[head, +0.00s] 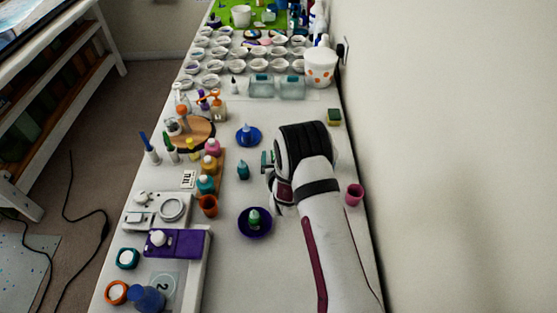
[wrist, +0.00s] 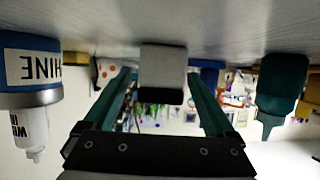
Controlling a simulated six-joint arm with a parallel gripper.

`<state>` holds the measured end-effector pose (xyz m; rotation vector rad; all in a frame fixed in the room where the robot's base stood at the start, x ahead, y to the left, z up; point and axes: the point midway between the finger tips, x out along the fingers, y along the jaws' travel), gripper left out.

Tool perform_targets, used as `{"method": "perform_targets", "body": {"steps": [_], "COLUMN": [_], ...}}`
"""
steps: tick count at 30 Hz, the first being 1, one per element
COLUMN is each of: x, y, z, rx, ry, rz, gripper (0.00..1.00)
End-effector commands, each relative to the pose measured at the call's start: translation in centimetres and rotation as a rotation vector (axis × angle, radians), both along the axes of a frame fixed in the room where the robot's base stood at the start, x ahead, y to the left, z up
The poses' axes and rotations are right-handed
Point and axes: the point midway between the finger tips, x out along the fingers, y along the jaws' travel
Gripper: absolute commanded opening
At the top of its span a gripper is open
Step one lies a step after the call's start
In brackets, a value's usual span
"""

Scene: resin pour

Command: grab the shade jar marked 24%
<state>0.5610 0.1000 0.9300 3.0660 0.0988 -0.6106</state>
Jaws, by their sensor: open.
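My gripper (head: 267,160) is open over the middle of the table in the head view, its hand partly hiding it. In the wrist view, which is upside down, its two teal fingers (wrist: 160,75) stand apart. A small pale grey block-like thing (wrist: 163,60) with a darker end shows between and beyond the fingers; I cannot tell whether they touch it. I see no mark on it. No 24% mark is legible in either view, so I cannot tell which thing is that jar.
A teal bottle (head: 243,169) stands left of my gripper, also in the wrist view (wrist: 282,88). A blue-and-white labelled container (wrist: 30,75) is close on the other side. A blue saucer (head: 257,139), purple saucer (head: 241,229) and pink cup (head: 354,194) are nearby.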

Motion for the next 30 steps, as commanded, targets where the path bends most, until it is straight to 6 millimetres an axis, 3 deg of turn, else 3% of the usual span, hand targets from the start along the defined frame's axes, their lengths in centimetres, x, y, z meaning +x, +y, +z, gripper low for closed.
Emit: {"method": "perform_targets", "body": {"steps": [4,18,26,30], "x": [0.0,-0.1,0.0,0.0], "y": [0.0,0.0,0.0,0.0], "z": [0.0,0.0,0.2,1.9], "rx": [0.000,0.001,0.001,0.001], "ry": [0.000,0.000,-0.001,-0.003], "rz": [0.000,0.000,0.000,0.000], "gripper": [0.86,0.02,0.00,0.00]}}
